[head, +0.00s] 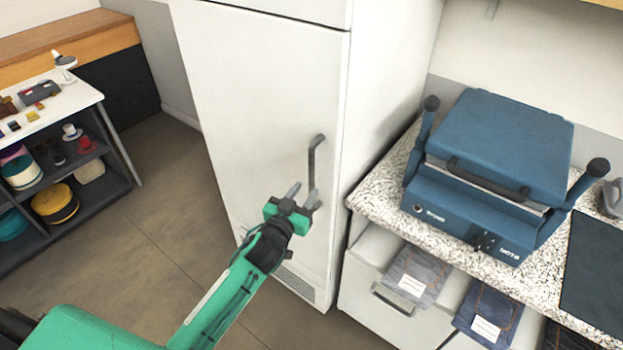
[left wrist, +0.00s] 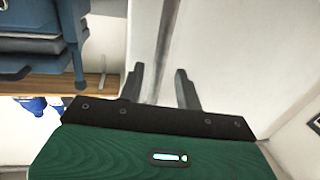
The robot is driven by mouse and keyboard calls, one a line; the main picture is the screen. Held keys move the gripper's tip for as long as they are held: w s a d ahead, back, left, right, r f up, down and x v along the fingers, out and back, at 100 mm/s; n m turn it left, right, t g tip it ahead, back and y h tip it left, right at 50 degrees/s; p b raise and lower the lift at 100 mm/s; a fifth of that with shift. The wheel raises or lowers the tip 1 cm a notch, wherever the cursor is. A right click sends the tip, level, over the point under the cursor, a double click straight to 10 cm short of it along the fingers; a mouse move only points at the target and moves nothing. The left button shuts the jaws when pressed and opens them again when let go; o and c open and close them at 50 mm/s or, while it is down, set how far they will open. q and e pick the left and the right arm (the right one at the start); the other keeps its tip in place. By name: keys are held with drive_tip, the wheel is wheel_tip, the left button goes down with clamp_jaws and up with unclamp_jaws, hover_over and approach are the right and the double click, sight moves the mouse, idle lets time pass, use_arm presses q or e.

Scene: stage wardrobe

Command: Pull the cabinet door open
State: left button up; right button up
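The tall white cabinet's door (head: 262,110) appears shut, with a dark grey vertical bar handle (head: 313,160) near its right edge. My left gripper (head: 302,193) is at the lower part of the handle, in front of the door. Its two fingers are apart, and they also show apart in the left wrist view (left wrist: 159,85), pointing at the white cabinet surface. The handle's lower end is close to the right finger; I cannot tell whether they touch or whether the bar lies between the fingers. My right gripper is in neither view.
Right of the cabinet, a speckled counter (head: 385,190) bears a blue press machine (head: 490,165). Drawers with folded denim (head: 415,275) are below it. A shelf unit (head: 110,135) with small items stands at the left. Open floor (head: 165,200) lies between it and the cabinet.

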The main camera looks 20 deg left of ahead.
sight(310, 185)
use_arm(q)
drive_tip(key=shift+w+d+p, duration=0.2)
drive_tip(key=shift+w, duration=1)
drive_tip(key=shift+w+d+p, duration=0.15)
drive_tip(key=shift+w+d, duration=0.05)
drive_tip(key=shift+w, duration=1)
clamp_jaws()
